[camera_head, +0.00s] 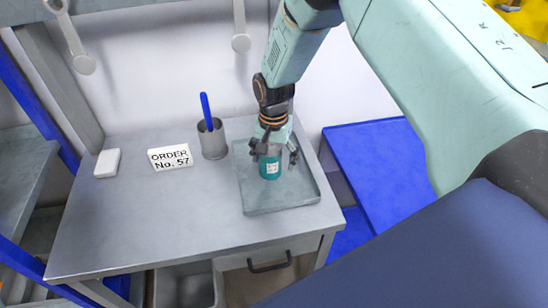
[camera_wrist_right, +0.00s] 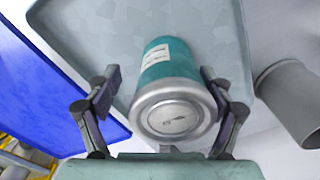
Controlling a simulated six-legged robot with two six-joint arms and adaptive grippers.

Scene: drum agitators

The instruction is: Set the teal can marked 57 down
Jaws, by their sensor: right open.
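The teal can (camera_head: 270,168) stands in the grey tray (camera_head: 285,204) on the workbench. My left gripper is not in view.
A grey cup (camera_head: 213,143) holding a blue pen (camera_head: 206,110) stands left of the tray. A sign (camera_head: 170,157) reading "ORDER No. 57" and a white block (camera_head: 107,163) stand farther left. The bench's front left is clear. A blue surface (camera_head: 380,160) lies to the right.

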